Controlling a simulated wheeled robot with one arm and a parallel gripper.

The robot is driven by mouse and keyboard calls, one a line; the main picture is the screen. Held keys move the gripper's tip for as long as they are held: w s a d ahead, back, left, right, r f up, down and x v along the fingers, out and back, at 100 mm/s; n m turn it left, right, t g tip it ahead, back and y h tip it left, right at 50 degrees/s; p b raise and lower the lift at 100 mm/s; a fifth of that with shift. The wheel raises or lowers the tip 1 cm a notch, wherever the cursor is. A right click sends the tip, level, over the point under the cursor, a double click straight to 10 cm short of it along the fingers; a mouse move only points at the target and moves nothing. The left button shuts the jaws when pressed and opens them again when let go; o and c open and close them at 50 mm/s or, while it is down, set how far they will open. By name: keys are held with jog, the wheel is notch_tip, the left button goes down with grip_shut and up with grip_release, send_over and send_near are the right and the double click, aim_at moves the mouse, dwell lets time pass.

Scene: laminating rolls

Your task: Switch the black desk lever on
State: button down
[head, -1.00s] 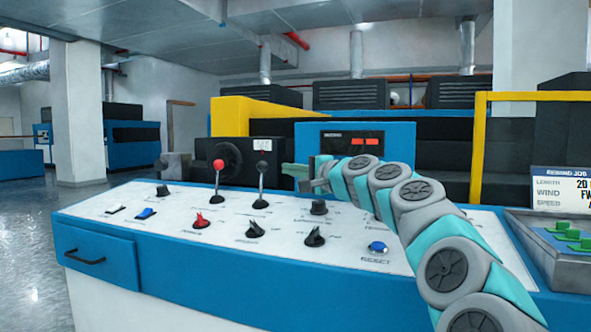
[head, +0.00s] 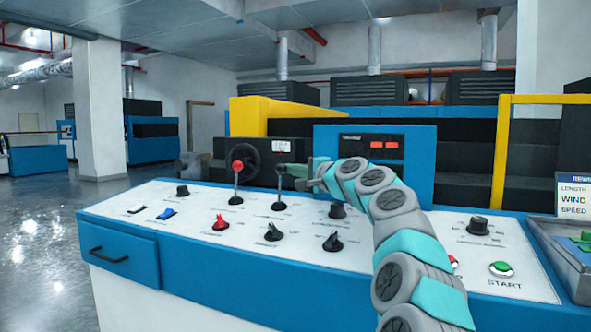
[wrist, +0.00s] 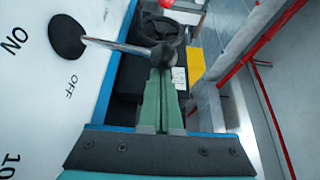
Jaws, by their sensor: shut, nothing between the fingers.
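The black desk lever (head: 280,190) stands on the white top of the blue desk, with a thin metal shaft and a dark ball knob. In the wrist view its round black base (wrist: 67,38), shaft and knob (wrist: 163,56) show, with ON and OFF printed near the base. My gripper (head: 285,168) is at knob height, just right of the lever. In the wrist view its green fingers (wrist: 161,76) are shut and empty, with their tips right at the knob. Whether they touch it I cannot tell.
A red-knobbed lever (head: 237,182) stands close to the left. A blue panel with red displays (head: 385,145) rises behind.

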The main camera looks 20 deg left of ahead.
aim_at(282, 170)
dwell(0.4)
jog(key=shift+s+b, duration=0.2)
jog(key=shift+b, duration=0.35)
jog(key=shift+s+r+n+y+b, duration=0.1)
jog(key=shift+s+n+y+b, duration=0.05)
jog(key=shift+n+y+b, duration=0.2)
jog(key=shift+s+n+b, duration=0.25)
jog(key=shift+s+b, duration=0.1)
jog(key=shift+b, duration=0.3)
jog(key=s+b, duration=0.1)
jog(key=b, duration=0.1)
jog(key=s+b, duration=0.1)
jog(key=shift+s+a+b, duration=0.25)
jog(key=shift+b, duration=0.15)
jog(key=shift+s+n+y+b, duration=0.25)
jog(key=shift+s+n+b, duration=0.45)
jog(key=shift+s+b, duration=0.85)
